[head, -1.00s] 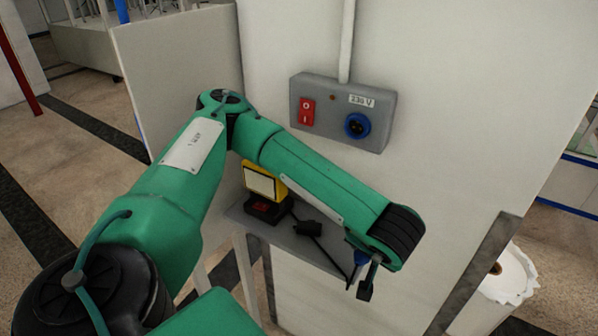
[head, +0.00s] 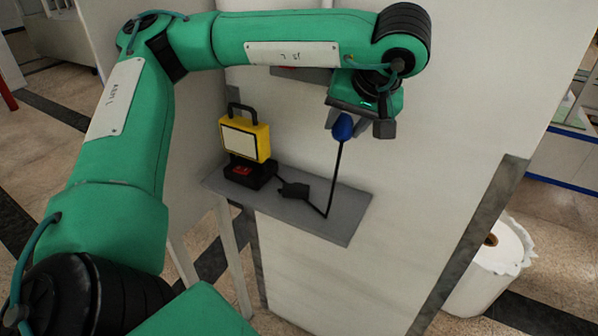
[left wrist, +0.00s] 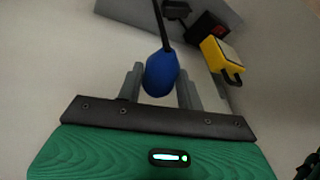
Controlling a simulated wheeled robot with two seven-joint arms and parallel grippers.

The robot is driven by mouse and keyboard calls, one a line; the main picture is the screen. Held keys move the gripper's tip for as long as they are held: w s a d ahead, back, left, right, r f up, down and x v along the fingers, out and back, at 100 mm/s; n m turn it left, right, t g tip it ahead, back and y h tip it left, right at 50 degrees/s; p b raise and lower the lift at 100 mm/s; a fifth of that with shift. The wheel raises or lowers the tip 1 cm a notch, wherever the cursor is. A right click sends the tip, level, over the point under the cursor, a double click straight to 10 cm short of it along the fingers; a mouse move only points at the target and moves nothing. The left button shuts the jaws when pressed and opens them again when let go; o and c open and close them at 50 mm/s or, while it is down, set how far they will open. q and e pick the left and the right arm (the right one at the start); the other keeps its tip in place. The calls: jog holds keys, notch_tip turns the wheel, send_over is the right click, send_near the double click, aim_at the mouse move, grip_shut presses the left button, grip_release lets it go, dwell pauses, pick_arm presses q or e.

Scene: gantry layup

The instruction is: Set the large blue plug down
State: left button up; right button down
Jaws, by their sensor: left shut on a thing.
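The large blue plug (head: 343,127) hangs in my left gripper (head: 352,122), above the right part of a grey wall shelf (head: 338,222) and clear of it. Its black cable runs down to the shelf. In the left wrist view the blue plug (left wrist: 161,73) sits between the two grey fingers of my left gripper (left wrist: 160,85), which is shut on it. My right gripper is not in view.
On the shelf's left part stands a yellow lamp (head: 245,138) on a black base with a red switch (head: 243,171). A small black connector (head: 293,190) lies mid-shelf on the cable. The shelf's right end is mostly bare. A white roll (head: 492,265) stands at lower right.

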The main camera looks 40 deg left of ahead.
pick_arm(q)
notch_tip(320, 180, down, 15)
jog(key=shift+b, duration=0.35)
jog(key=shift+f, duration=0.65)
notch_tip(320, 180, down, 2)
jog(key=shift+f, duration=0.55)
jog(key=shift+f+b, duration=0.2)
jog(key=shift+b, duration=0.1)
jog(key=o, duration=0.7)
jog(key=shift+o, duration=0.7)
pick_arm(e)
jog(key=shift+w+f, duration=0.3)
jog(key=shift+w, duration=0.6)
